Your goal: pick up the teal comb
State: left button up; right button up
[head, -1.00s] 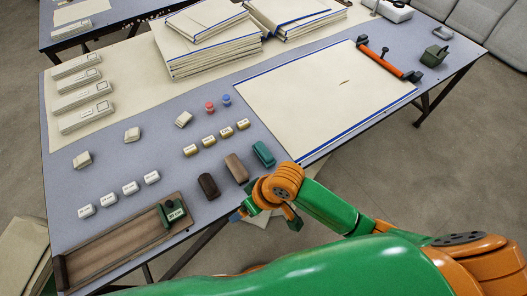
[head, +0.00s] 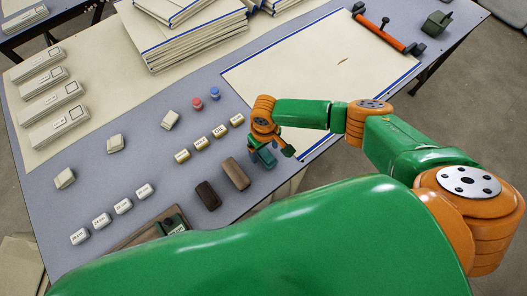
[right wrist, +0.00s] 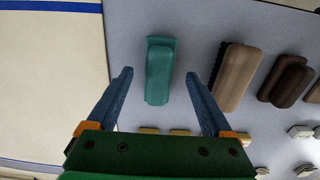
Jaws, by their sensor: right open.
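The teal comb (right wrist: 159,72) lies on the grey-blue table (right wrist: 210,25) and shows whole in the right wrist view. In the head view the teal comb (head: 265,158) is partly hidden by my right gripper. My right gripper (head: 268,150) is open and empty, just above and around the comb's place in the head view. In the right wrist view its two blue fingers (right wrist: 160,95) are spread, with the comb between and slightly ahead of their tips. I cannot tell the exact height gap. My left gripper is not in view.
A brown brush-like block (right wrist: 233,75) lies close beside the comb, with a darker one (right wrist: 287,80) beyond it. Small gold-labelled blocks (head: 201,144) sit near. A large cream sheet with a blue edge (head: 300,80) lies on the other side. An orange-handled bar (head: 380,30) lies at its far edge.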

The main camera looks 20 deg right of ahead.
jog(key=shift+w+f, duration=0.15)
jog(key=shift+f, duration=0.65)
jog(key=shift+w+f, duration=0.25)
jog(key=shift+w, duration=0.05)
jog(key=shift+s+r, duration=0.15)
jog(key=shift+s, duration=0.05)
jog(key=c, duration=0.8)
grip_shut()
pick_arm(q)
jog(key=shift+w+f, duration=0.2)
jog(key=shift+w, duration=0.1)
pick_arm(e)
jog(key=shift+r, duration=0.1)
